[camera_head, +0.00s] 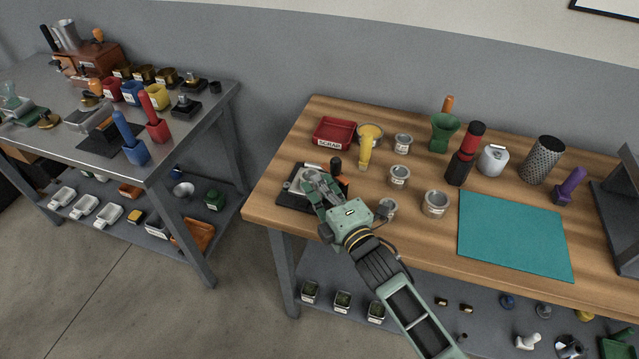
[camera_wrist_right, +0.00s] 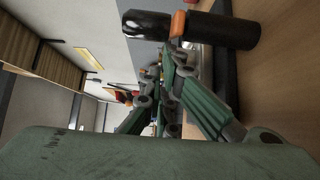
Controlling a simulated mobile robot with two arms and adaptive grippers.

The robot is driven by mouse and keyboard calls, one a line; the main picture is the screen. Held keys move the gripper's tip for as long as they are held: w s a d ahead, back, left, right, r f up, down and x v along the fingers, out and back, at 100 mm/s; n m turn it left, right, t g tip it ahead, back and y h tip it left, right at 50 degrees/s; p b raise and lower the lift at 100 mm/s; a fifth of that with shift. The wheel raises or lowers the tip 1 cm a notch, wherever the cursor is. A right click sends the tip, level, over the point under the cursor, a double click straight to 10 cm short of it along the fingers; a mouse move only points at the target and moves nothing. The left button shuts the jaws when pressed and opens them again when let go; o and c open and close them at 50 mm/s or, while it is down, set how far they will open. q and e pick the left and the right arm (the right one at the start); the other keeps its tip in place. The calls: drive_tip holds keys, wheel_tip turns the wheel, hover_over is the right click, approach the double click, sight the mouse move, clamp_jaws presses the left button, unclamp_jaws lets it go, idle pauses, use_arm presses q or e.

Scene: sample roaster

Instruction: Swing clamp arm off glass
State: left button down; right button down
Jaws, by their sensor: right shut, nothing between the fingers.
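My right gripper (camera_head: 312,178) reaches in from the lower right over a dark fixture (camera_head: 290,201) at the table's left front. The fixture has a dark flat base and a light metal part, largely covered by the gripper. A black upright handle (camera_head: 336,165) with an orange part stands just right of the fingers; it also shows large in the right wrist view (camera_wrist_right: 228,30), close beside the fingertips (camera_wrist_right: 172,50). The fingers are shut with nothing between them. Contact with the handle cannot be told. The glass and clamp arm cannot be made out clearly. My left gripper is out of view.
A red tray (camera_head: 334,145), a yellow-handled tool (camera_head: 366,150) and several small tins (camera_head: 399,176) stand behind and right of the gripper. A teal mat (camera_head: 513,235) lies clear at the right. A second table (camera_head: 190,138) stands left across a gap.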

drive_tip(key=shift+w+a+m+t+h+b, duration=0.2)
drive_tip(key=shift+w+m+t+h+b, duration=0.15)
drive_tip(key=shift+m+t+h+b, duration=0.45)
drive_tip(key=shift+w+h, duration=0.3)
drive_tip(key=shift+w, duration=0.15)
